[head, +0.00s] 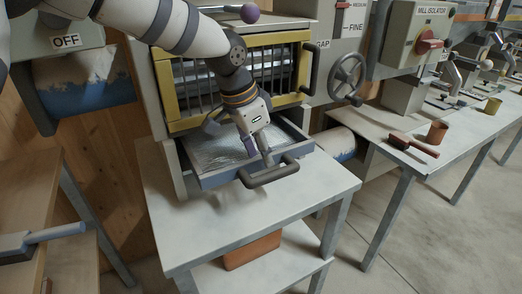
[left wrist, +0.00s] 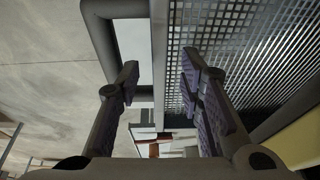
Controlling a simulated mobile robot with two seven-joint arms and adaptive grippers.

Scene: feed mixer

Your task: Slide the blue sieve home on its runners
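The blue sieve (head: 222,177) is a shallow tray with silver mesh and a dark grey bar handle (head: 268,173) on its front. It sticks out of the machine, below the yellow-framed grille. My left gripper (head: 258,153) points down at the sieve's front wall, near the handle. In the left wrist view its fingers are apart, with the front wall (left wrist: 158,50) between them. One finger is on the handle side and the other is over the mesh (left wrist: 240,50). I cannot tell whether either finger touches the wall. The runners are hidden. My right gripper is not in view.
A pale table (head: 225,218) stands under the sieve, mostly bare. A reddish-brown box (head: 252,250) sits on its lower shelf. A handwheel (head: 347,76) is to the right. A second bench holds a brush (head: 412,144) and a brown cup (head: 437,131).

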